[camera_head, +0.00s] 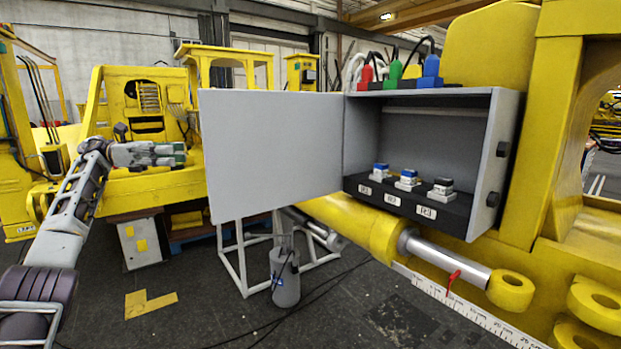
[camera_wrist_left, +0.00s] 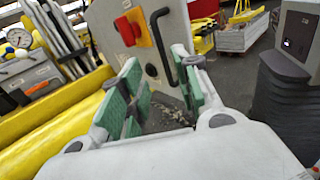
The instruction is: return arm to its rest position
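My left arm reaches in from the left in the head view. Its gripper (camera_head: 180,154) is raised left of the grey cabinet door (camera_head: 272,150), apart from it. In the left wrist view the two green-padded fingers (camera_wrist_left: 158,88) stand apart with nothing between them. Beyond them is a grey panel (camera_wrist_left: 172,45) with a red-and-yellow switch (camera_wrist_left: 133,27) and a black handle (camera_wrist_left: 160,28). The door stands open to the left of the grey cabinet (camera_head: 425,125). My right gripper is not in view.
Several small blocks, some with blue or black tops, sit on a black labelled strip (camera_head: 405,203) inside the cabinet. Red, green and blue connectors (camera_head: 398,72) stand on top. A yellow boom with a cylinder rod (camera_head: 447,258) is below right. A grey canister (camera_head: 285,277) stands below the door.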

